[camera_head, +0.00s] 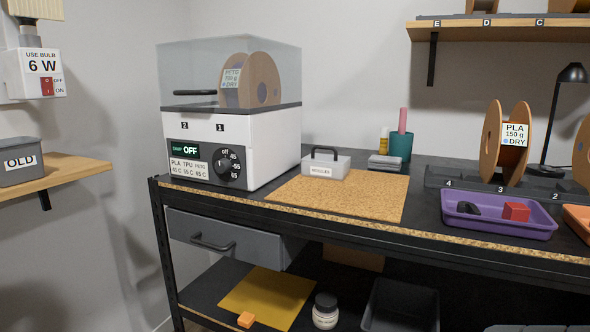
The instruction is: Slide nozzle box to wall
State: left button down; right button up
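The nozzle box (323,169) is a small light grey case with a dark handle on top and a white label on its front, which seems to read "NOZZLES". It sits upright at the back edge of the cork mat (345,203) on the black workbench. The light grey wall (345,95) rises behind the bench, and a strip of dark bench top lies between the box and the wall. Neither of my grippers is in view.
A white dryer (230,145) with a clear lid stands left of the box. To the right are a grey item (385,163), a teal cup (401,146), a purple tray (497,226) and a PLA spool (491,145).

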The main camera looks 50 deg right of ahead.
aim_at(334, 171)
jog(key=z, duration=1.65)
jog(key=j+u, duration=0.4)
jog(key=k+l, duration=0.05)
